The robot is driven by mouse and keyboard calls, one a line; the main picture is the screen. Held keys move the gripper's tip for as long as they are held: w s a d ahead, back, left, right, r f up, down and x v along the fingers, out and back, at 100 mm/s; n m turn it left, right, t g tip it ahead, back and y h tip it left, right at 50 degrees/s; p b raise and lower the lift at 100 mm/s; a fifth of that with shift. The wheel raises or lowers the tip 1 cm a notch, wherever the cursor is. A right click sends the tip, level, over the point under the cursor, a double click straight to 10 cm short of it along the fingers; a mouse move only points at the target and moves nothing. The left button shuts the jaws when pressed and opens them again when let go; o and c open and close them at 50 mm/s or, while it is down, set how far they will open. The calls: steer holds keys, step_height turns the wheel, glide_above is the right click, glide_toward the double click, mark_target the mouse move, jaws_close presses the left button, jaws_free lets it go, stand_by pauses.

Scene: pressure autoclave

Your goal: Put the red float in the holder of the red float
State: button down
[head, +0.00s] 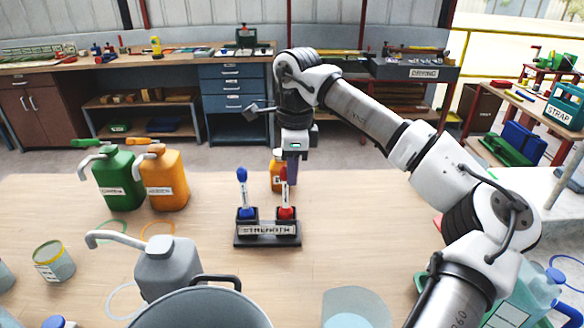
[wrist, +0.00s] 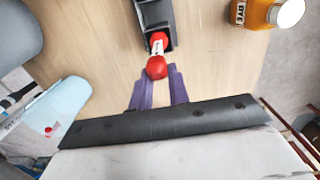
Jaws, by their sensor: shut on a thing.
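The red float (head: 284,184) is upright, with a red bulb on top and a pale labelled stem; its bulb also shows in the wrist view (wrist: 156,67). Its lower end is at the red socket (head: 287,212) of a black stand (head: 268,241); I cannot tell how deep it sits. The stand also shows in the wrist view (wrist: 151,13). My gripper (head: 291,174) points down over the red float, its purple fingers (wrist: 158,86) shut on it near the bulb. The blue float (head: 242,183) stands in the blue socket (head: 246,212) to the left.
An orange bottle (head: 276,177) stands right behind the stand. Green (head: 120,180) and orange (head: 167,180) jerrycans stand at the left. A grey can (head: 166,266) and a large pot (head: 205,308) are in front. The table right of the stand is clear.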

steer(key=c, duration=1.3)
jaws_free()
steer(key=shift+f, duration=0.15)
steer(key=shift+c, duration=0.2)
step_height(320, 180, up, 12)
steer(key=shift+d+r+b, duration=0.2)
steer(key=shift+d+b, duration=0.05)
steer(key=shift+b, duration=0.1)
